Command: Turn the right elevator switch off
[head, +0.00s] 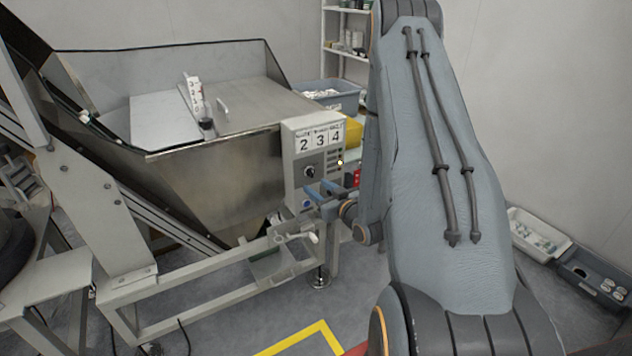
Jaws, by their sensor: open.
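A grey control box (289,165) is fixed to the front of the metal hopper, just left of my arm. It bears the large digits 2, 3 and 4. Below them is a black rotary switch (310,171); its exact setting is too small to read. My wrist hides the box's lower right corner.
The steel hopper (215,140) and its white frame (190,276) fill the left side. A grey bin (335,95) and a shelf (345,22) stand behind. Low trays (540,236) lie on the right. Floor with yellow marking (300,340) is open in front.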

